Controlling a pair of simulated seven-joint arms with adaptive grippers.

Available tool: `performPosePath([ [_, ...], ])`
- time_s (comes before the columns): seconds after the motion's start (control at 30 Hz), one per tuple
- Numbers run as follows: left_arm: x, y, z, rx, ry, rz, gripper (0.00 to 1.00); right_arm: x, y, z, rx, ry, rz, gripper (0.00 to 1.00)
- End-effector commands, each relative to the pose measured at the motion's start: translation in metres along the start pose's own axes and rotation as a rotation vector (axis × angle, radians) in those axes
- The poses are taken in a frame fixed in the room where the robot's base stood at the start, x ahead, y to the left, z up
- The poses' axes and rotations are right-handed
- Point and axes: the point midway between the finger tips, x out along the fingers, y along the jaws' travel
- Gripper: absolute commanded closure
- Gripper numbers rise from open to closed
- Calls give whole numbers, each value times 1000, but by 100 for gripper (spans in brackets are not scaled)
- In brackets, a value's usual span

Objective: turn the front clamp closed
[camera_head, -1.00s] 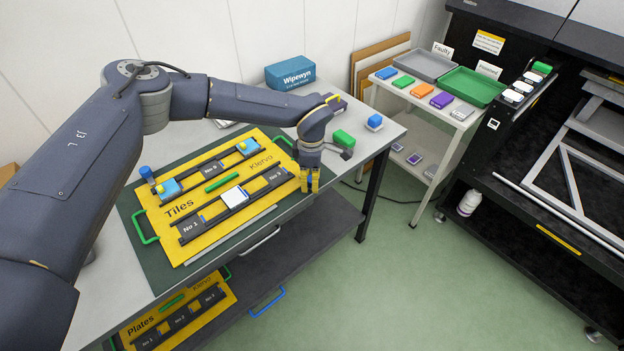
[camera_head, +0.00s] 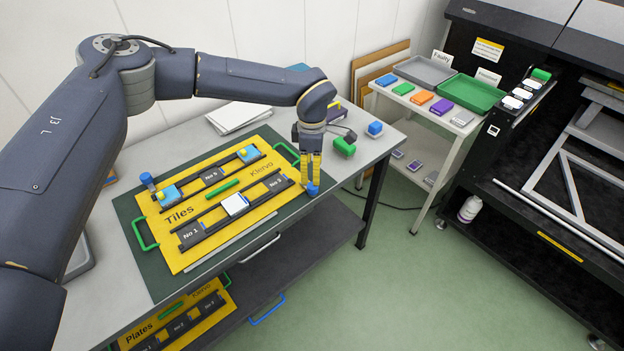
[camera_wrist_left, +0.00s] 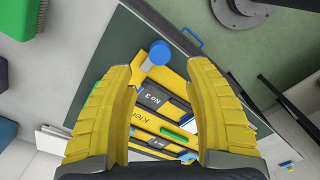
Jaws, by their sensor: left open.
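The front clamp shows as a blue round knob (camera_head: 312,190) at the near right corner of the yellow Tiles board (camera_head: 190,257). In the wrist view the clamp knob (camera_wrist_left: 160,52) has a short pale arm pointing down-left. My left gripper (camera_head: 311,178) points down just above the knob, its yellow fingers apart. In the wrist view the knob appears between the fingertips of my left gripper (camera_wrist_left: 158,68); whether they touch it I cannot tell. Another blue-topped clamp (camera_head: 147,180) stands at the board's far left corner. My right gripper is not in view.
A white tile (camera_head: 235,204) sits in the front rail and blue-yellow blocks (camera_head: 168,194) in the back rail. Green handles (camera_head: 143,236) rise at the board's ends.

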Motion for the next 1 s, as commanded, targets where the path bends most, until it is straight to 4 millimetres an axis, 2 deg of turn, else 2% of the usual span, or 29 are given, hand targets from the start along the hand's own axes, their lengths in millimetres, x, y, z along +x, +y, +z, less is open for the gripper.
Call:
performPosePath([
  [0.1,-19,0,0,1,0,3,48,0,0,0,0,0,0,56],
  [0.2,-30,0,0,1,0,1,48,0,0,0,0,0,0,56],
  [0.4,-42,0,0,1,1,0,48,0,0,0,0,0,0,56],
  [0.9,-45,0,0,0,0,-1,48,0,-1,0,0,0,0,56],
  [1.0,-40,-2,3,3,-11,-10,48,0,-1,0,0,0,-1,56],
])
